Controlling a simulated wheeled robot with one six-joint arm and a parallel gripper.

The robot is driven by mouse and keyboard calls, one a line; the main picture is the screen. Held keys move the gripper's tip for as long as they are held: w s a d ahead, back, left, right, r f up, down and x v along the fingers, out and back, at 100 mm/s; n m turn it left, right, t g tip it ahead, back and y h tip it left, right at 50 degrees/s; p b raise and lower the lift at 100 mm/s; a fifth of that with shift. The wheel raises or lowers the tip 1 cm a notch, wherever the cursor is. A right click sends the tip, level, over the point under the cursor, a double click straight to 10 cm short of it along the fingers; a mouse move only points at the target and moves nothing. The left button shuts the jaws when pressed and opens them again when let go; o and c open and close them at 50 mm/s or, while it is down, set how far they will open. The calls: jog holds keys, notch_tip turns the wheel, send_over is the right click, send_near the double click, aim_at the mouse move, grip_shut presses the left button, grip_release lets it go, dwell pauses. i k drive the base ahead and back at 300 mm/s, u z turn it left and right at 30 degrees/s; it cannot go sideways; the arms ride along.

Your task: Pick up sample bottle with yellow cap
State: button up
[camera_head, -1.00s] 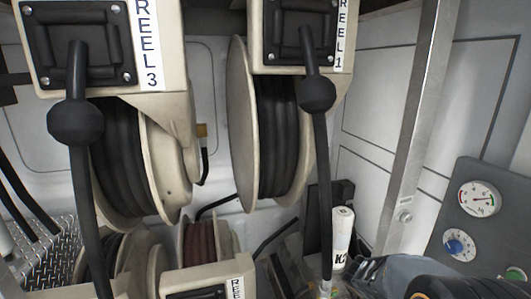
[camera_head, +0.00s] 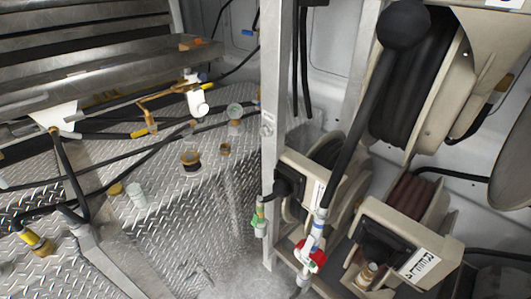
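Several small sample containers stand on the diamond-plate deck in the head view. A yellowish-brown round cap (camera_head: 116,189) lies low at the left, beside a pale, whitish bottle (camera_head: 136,195). A bottle with a pale greenish top (camera_head: 235,111) stands farther back. At this size I cannot tell surely which one is the bottle with the yellow cap. My gripper is not in view.
Black hoses cross the deck; one ends in a yellow fitting (camera_head: 38,243). A metal post (camera_head: 272,130) stands right of the deck. Hose reels (camera_head: 420,85) and hanging hoses with a red fitting (camera_head: 312,255) crowd the right. A metal bench (camera_head: 90,85) is at the back left.

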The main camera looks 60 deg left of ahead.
aim_at(137, 196)
jog(key=u, duration=4.15)
jog(key=i, duration=1.2)
jog(key=u, duration=0.55)
